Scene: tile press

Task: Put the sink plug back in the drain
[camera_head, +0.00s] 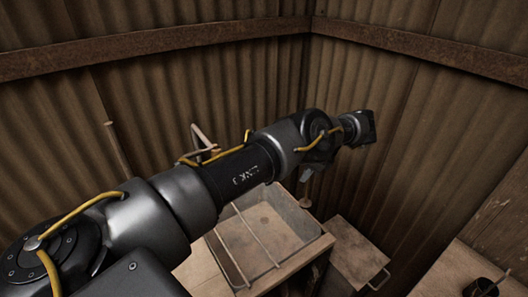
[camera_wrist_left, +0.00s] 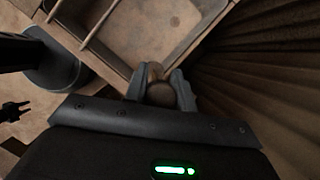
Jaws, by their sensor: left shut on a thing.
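My left gripper (camera_head: 307,179) hangs from the end of my left arm, above the right side of the sink basin. In the left wrist view its two grey fingers (camera_wrist_left: 160,88) are shut on a round, brownish sink plug (camera_wrist_left: 160,94). In the head view the plug (camera_head: 305,202) shows as a small pale piece under the fingers, near the basin's right rim. The sink (camera_head: 318,232) is a worn, pale rectangular basin; it also fills the top of the left wrist view (camera_wrist_left: 134,55). A small dark spot on its floor may be the drain (camera_wrist_left: 174,21).
Thin rods (camera_head: 254,236) cross the basin. A wooden box with a handle (camera_head: 350,255) stands right of the sink. A dark cup (camera_head: 482,288) stands on a wooden surface (camera_head: 448,275) at lower right. Corrugated walls (camera_head: 400,110) close in behind the sink.

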